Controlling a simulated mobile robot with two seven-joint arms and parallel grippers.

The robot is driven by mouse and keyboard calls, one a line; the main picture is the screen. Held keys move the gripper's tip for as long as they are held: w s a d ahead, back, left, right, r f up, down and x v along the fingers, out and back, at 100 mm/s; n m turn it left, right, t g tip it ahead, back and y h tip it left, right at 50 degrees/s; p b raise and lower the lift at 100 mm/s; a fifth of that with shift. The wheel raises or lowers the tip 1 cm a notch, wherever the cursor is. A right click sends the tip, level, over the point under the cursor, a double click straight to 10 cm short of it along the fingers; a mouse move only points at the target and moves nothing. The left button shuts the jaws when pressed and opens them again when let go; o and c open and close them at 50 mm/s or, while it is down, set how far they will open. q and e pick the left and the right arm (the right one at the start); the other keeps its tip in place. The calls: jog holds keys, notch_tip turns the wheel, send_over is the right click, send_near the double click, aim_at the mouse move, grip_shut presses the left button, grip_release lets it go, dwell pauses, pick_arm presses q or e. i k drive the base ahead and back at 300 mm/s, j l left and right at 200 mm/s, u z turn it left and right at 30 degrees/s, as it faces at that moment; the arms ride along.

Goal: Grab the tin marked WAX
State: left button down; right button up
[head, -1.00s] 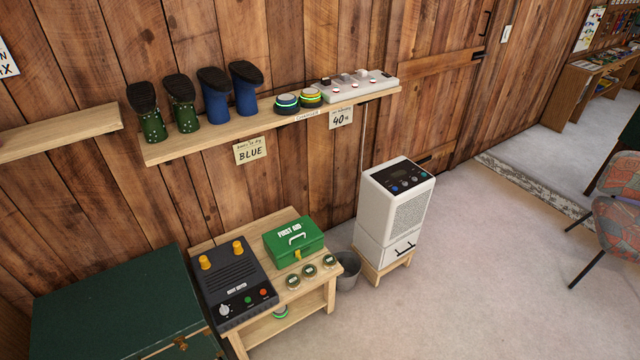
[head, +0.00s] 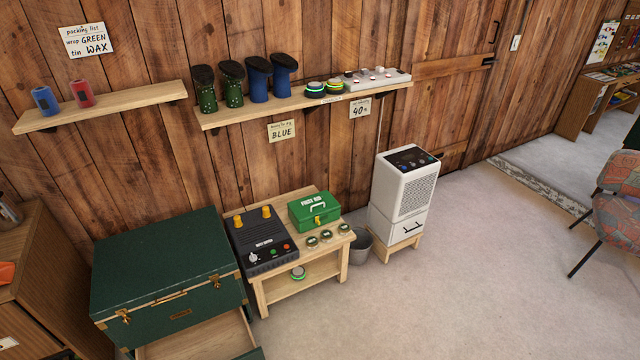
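Three small round tins with dark labelled lids stand in a row on the front right of a low wooden table (head: 300,286): a left tin (head: 312,243), a middle tin (head: 326,237) and a right tin (head: 343,229). Their lettering is too small to read, so I cannot tell which is marked WAX. A green first aid box (head: 314,209) sits right behind them, and a black boot dryer (head: 262,247) is to their left. Neither of my grippers is in view.
A green trunk (head: 160,262) with an open drawer (head: 200,338) stands left of the table. A grey bucket (head: 359,245) and a white dehumidifier (head: 404,190) stand to its right. Wall shelves hold boots and chargers. The carpet (head: 450,290) in front is clear.

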aim_at(326, 236)
jog(key=i+l, duration=0.15)
jog(key=i, duration=0.25)
jog(key=i+l, duration=0.15)
jog(key=i, duration=0.25)
jog(key=i+l, duration=0.15)
jog(key=i, duration=0.25)
jog(key=j+z, duration=0.25)
jog(key=j, duration=0.4)
jog(key=j+z, duration=0.25)
jog(key=j, duration=0.45)
jog(key=i+l+u, duration=0.15)
jog(key=l, duration=0.15)
jog(key=i+l+u, duration=0.1)
jog(key=l, duration=0.2)
jog(key=i+l+u, duration=0.25)
jog(key=l, duration=0.4)
jog(key=i+u, duration=0.1)
jog(key=u, duration=0.15)
jog(key=k+j+z, duration=0.15)
jog(key=j+z, duration=0.1)
jog(key=j, duration=0.3)
jog(key=k, duration=0.7)
jog(key=i+j+u, duration=0.1)
jog(key=i+j, duration=0.25)
